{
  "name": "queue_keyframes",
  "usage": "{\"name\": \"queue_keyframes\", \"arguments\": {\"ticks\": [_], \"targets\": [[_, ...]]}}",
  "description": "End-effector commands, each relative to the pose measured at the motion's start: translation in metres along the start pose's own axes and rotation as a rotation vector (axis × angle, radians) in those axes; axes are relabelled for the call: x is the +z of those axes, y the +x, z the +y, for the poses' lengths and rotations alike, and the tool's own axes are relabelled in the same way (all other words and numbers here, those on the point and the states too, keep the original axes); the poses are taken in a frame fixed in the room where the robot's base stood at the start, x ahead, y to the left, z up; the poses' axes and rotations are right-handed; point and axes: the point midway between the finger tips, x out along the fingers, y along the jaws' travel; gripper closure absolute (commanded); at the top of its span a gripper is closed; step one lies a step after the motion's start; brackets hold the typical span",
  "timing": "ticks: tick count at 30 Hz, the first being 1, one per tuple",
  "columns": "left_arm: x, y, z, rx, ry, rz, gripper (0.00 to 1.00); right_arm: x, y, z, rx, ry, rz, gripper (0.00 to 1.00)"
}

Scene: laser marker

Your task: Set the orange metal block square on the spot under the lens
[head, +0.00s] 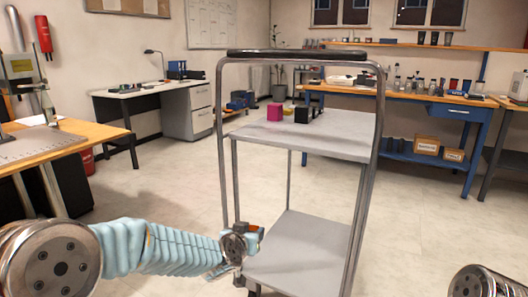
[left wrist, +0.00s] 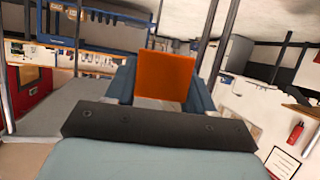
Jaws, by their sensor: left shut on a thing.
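The orange metal block (left wrist: 163,75) shows in the left wrist view as a flat orange face between the two blue fingers of my left gripper (left wrist: 163,92). The gripper is shut on it. In the head view my left gripper (head: 250,243) is low in front of the cart, and the block is too small there to make out well. A grey machine (head: 22,68), which looks like the laser marker, stands at the far left edge, partly cut off. A grey plate (head: 38,143) lies below it. The lens and the spot cannot be made out. My right gripper is out of view.
A grey two-shelf cart (head: 335,139) stands ahead, with a magenta block (head: 275,112) and dark blocks (head: 304,114) on top. The wooden bench (head: 100,131) is at left. A desk and a blue bench (head: 455,112) stand behind. The floor between is clear.

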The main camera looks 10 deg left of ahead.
Motion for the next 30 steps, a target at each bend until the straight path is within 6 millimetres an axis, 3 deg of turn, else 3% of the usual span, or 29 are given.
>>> {"name": "queue_keyframes", "arguments": {"ticks": [1, 6, 12, 18, 21, 30], "targets": [[-0.027, -0.005, -0.017, 0.013, 0.0, 0.018, 0.85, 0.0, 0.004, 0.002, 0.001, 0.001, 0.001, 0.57], [-0.109, -0.047, -0.072, 0.097, 0.034, 0.023, 0.85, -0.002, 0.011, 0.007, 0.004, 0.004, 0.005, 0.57], [-0.174, -0.129, -0.129, 0.179, 0.082, 0.014, 0.86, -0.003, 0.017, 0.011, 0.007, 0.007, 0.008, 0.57], [-0.204, -0.2, -0.156, 0.239, 0.125, 0.006, 0.85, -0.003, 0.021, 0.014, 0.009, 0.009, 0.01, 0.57], [-0.21, -0.22, -0.161, 0.256, 0.138, 0.004, 0.85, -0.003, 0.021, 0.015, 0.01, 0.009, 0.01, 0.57], [-0.213, -0.231, -0.161, 0.271, 0.148, 0.001, 0.85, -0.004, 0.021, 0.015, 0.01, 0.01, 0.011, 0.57]]}}
